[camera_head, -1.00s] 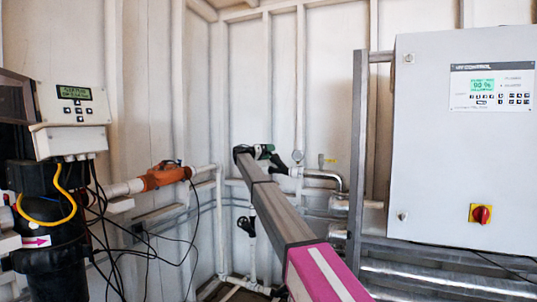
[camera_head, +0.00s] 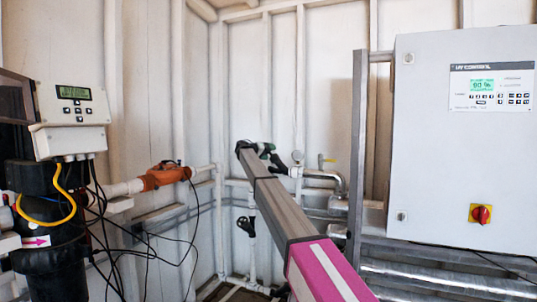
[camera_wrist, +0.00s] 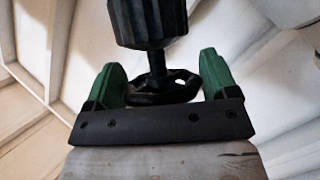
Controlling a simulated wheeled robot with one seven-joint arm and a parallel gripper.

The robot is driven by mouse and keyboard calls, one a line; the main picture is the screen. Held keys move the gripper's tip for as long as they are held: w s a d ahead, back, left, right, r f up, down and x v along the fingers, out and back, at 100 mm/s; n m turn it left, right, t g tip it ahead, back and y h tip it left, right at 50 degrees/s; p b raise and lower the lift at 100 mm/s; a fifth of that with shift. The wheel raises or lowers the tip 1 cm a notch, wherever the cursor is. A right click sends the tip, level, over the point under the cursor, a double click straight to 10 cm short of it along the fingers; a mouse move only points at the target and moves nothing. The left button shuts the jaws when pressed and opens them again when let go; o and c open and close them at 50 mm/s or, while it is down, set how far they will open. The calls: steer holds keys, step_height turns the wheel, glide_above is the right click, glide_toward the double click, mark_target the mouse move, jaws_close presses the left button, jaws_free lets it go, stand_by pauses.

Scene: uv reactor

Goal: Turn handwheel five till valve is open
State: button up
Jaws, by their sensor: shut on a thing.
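In the wrist view my gripper (camera_wrist: 163,78) has one green finger on each side of a black handwheel (camera_wrist: 165,90) and is shut on it. The handwheel has openings in its rim and sits on a short black stem below a thick, ribbed black body (camera_wrist: 148,22). In the head view my gripper (camera_head: 268,153) is at the far end of my arm, by the pipes near the corner. My arm hides much of that spot, and no number shows on the wheel.
Another black handwheel (camera_head: 246,226) is on a vertical pipe below my arm. A grey control cabinet (camera_head: 465,150) stands at right, with metal pipes (camera_head: 450,281) below. An orange device (camera_head: 166,176) and a black unit (camera_head: 48,220) with loose cables are at left.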

steer(key=n+y, duration=0.5)
steer(key=y, duration=0.1)
steer(key=shift+d+r+n+y, duration=0.1)
steer(key=shift+n+y, duration=0.2)
steer(key=shift+n, duration=0.1)
steer(key=n+g+y, duration=0.2)
steer(key=n+y, duration=0.2)
steer(key=y, duration=0.1)
steer(key=shift+w, duration=0.1)
steer(key=n+g+y, duration=0.1)
steer(key=n+g, duration=0.1)
steer(key=n+g+y, duration=0.2)
steer(key=g, duration=0.1)
steer(key=shift+w+y, duration=0.15)
steer(key=shift+y, duration=0.15)
steer(key=n+g+y, duration=0.1)
steer(key=n+g, duration=0.1)
steer(key=shift+d+g, duration=0.1)
steer(key=shift+g, duration=0.2)
steer(key=shift+n+g+y, duration=0.3)
steer(key=shift+n+g, duration=0.7)
steer(key=shift+g, duration=0.1)
steer(key=o, duration=0.5)
